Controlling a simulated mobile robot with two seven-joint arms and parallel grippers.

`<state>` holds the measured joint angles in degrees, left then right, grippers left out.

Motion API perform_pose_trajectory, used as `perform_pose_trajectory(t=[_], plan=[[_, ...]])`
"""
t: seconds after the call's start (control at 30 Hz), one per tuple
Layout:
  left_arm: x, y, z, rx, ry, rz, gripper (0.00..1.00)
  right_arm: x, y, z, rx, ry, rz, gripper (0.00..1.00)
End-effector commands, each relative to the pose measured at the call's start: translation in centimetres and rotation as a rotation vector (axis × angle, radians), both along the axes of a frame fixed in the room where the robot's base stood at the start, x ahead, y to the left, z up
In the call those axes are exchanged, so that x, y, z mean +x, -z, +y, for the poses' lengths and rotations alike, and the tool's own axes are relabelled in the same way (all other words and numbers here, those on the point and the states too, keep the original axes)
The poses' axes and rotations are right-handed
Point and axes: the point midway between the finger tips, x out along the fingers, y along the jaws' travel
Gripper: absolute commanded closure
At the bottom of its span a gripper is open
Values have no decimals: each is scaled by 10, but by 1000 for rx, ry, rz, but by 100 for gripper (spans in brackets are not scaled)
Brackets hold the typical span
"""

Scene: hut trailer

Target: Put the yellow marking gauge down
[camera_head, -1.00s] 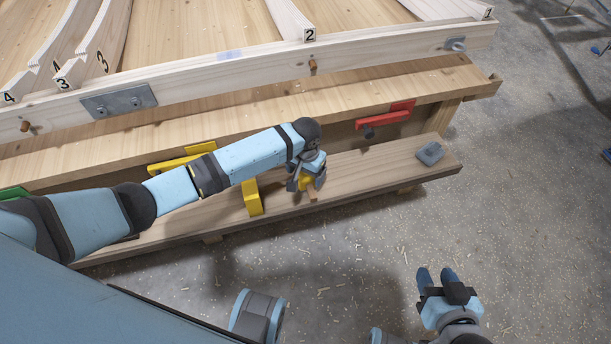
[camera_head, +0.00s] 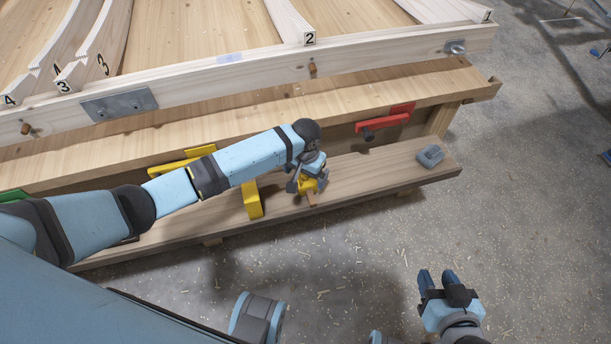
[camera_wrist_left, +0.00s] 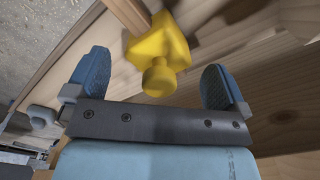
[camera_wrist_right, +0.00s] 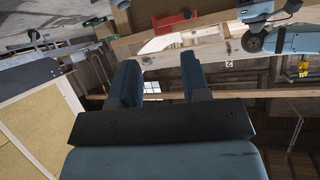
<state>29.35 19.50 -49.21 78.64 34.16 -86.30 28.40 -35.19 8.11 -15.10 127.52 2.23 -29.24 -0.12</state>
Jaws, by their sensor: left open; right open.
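The yellow marking gauge (camera_head: 308,186) rests on the low wooden shelf (camera_head: 378,172) along the bench front, with its wooden beam pointing toward the front edge. In the left wrist view the yellow gauge body (camera_wrist_left: 158,50) and its round knob lie between the spread fingers, with gaps on both sides. My left gripper (camera_head: 305,181) is open around the gauge; it also shows in the left wrist view (camera_wrist_left: 160,85). My right gripper (camera_head: 440,280) is open and empty over the floor, away from the bench.
A grey object (camera_head: 430,155) lies near the shelf's right end. A red clamp-like piece (camera_head: 382,126) is on the bench front. Shelf between gauge and grey object is clear.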

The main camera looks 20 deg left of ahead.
Motion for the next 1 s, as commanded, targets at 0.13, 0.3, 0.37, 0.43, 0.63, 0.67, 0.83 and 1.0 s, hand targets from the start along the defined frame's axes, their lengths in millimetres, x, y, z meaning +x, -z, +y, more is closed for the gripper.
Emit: perform_pose_trajectory(t=[0.13, 0.3, 0.37, 0.43, 0.63, 0.67, 0.83, 1.0], plan=[[1, -38, 0, -2, 0, -3, 0, 0, -6, -2, -13, 3, 8, 57], [0, -72, 0, -1, -1, -2, 0, -2, -1, -4, -26, 6, 28, 57], [0, -81, 0, -1, 0, -1, 0, -2, -1, -4, -27, 6, 31, 57], [0, -89, -1, -2, 0, -1, 0, -3, 0, -4, -29, 7, 34, 57], [0, -99, 0, -1, 0, 0, 0, -3, 3, -4, -33, 8, 40, 57], [0, -100, 0, -1, 0, 0, 0, -3, 3, -5, -33, 8, 40, 57], [0, -100, 0, -1, 0, 0, 0, -3, 2, -4, -32, 8, 38, 57], [0, -99, 0, -1, 0, 0, 0, -3, 1, -4, -32, 8, 37, 57]])
